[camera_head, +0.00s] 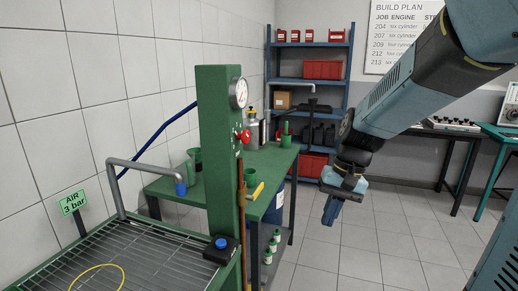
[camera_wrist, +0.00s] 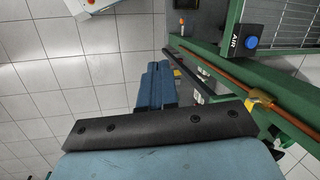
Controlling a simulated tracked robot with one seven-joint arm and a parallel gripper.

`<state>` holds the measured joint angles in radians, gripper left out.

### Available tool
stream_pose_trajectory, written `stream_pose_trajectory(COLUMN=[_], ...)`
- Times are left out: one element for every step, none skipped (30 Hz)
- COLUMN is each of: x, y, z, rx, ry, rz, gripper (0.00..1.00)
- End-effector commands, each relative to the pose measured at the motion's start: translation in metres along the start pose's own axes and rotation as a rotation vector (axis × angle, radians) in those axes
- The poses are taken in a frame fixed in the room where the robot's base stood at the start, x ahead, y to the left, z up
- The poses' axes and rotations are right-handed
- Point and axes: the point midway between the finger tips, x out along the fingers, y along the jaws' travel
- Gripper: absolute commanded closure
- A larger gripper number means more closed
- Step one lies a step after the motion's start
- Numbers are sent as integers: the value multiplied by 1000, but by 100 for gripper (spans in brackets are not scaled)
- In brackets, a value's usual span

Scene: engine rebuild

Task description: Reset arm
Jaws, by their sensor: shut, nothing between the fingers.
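My gripper (camera_head: 331,212) hangs at the end of my arm, right of the green post, in the head view. Its blue fingers point down over the tiled floor. They are shut and empty. In the wrist view my gripper (camera_wrist: 152,80) shows as two blue fingers side by side, touching, with floor tiles beyond.
A green post (camera_head: 219,150) with a gauge (camera_head: 239,93) and red valve (camera_head: 243,136) stands by a grated green bench (camera_head: 130,243). A green table (camera_head: 262,165) and blue shelf (camera_head: 309,83) stand behind. A blue AIR button (camera_wrist: 251,42) is right.

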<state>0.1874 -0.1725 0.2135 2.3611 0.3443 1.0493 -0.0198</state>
Motion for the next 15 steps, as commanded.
stream_pose_trajectory(x=[-8, -13, -19, -23, -28, -33, -38, -42, -47, -52, -56, -61, -65, -69, -74], y=[2, 4, 7, 9, 11, 13, 15, 17, 20, 22, 24, 27, 30, 32, 35], z=[6, 10, 14, 18, 21, 25, 29, 32, 37, 41, 44, 49, 53, 57, 62], rx=[-16, -24, -35, -44, -52, -63, -71, -79, -90, -98, -106, -115, -123, -131, -140], ry=[39, 61, 90, 112, 133, 162, 185, 206, 235, 256, 279, 308, 330, 351, 380], rz=[18, 29, 43, 54, 64, 77, 87, 95, 108, 115, 125, 134, 142, 149, 159], gripper=[100, 100, 100, 100, 100, 100, 100, 100, 100, 100, 100, 100, 100, 100, 100])
